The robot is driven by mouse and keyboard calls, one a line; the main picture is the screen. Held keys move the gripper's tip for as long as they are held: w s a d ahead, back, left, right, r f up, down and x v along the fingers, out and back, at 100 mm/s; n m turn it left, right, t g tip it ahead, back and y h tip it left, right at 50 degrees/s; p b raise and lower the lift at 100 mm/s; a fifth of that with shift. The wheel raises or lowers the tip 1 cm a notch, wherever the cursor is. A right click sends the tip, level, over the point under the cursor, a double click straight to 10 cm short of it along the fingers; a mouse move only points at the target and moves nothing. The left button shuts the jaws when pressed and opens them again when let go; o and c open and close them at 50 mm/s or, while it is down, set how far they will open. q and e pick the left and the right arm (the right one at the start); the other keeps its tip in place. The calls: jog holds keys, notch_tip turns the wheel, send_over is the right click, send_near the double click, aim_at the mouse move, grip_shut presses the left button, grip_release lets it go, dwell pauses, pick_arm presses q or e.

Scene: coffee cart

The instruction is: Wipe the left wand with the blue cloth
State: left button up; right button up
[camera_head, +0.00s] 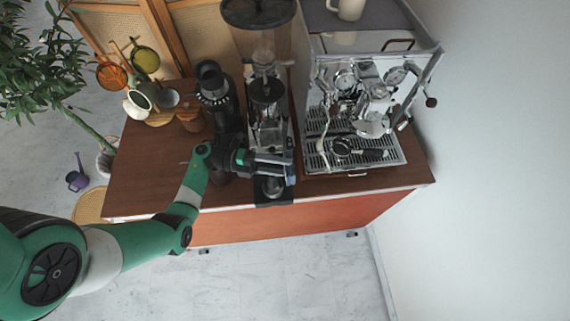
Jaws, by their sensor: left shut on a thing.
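My left gripper (288,164) reaches in from the left over the counter's front, beside the coffee machine. It is shut on what looks like the blue cloth (291,177), of which only a small blue-grey patch shows at the fingers. The left wand (322,144) is a thin pale metal tube at the left side of the machine, hanging over the drip tray. The gripper is left of the wand and apart from it. My right gripper is not in view.
The espresso machine (420,66) stands at the counter's right. A portafilter (342,147) lies on its drip tray (397,156). A grinder (268,92) stands behind my gripper. A dark mat (262,199) is at the front edge. The wooden counter (146,178) is bare at left.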

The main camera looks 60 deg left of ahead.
pick_arm(q)
jog(key=shift+w, duration=0.15)
jog(key=b, duration=0.2)
send_near(328, 166)
jog(key=w, duration=0.1)
jog(key=w+d, duration=0.1)
jog(key=w+d+f, duration=0.1)
jog(key=w, duration=0.1)
jog(key=shift+d, duration=0.25)
jog(key=shift+w+r, duration=0.1)
jog(key=shift+w, duration=0.1)
jog(key=shift+r, duration=0.15)
dwell(0.6)
